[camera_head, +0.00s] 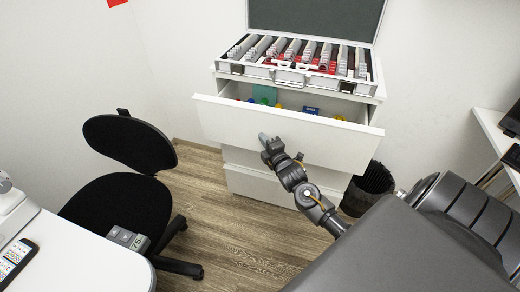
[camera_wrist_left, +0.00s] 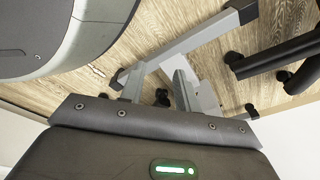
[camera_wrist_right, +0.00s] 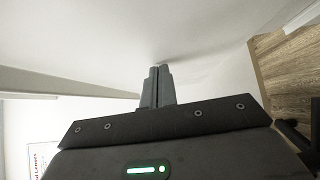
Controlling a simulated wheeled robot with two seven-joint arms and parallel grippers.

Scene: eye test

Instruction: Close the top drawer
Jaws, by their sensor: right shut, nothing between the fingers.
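The top drawer (camera_head: 280,128) of the white cabinet is pulled open, and its white front faces me. Several small coloured items show inside it. My right gripper (camera_head: 264,138) is shut and empty, at the lower middle of the drawer front. In the right wrist view its closed fingers (camera_wrist_right: 157,73) point at a plain white surface; I cannot tell whether the tips touch it. My left gripper (camera_wrist_left: 157,82) shows only in the left wrist view, with its fingers apart and nothing between them, above the floor.
An open case (camera_head: 290,75) with rows of trays stands on the cabinet above the drawer. A black chair (camera_head: 130,143) stands to the left, a dark bin (camera_head: 370,188) at the cabinet's right. A white table (camera_head: 75,262) is at lower left. Wooden floor lies clear between.

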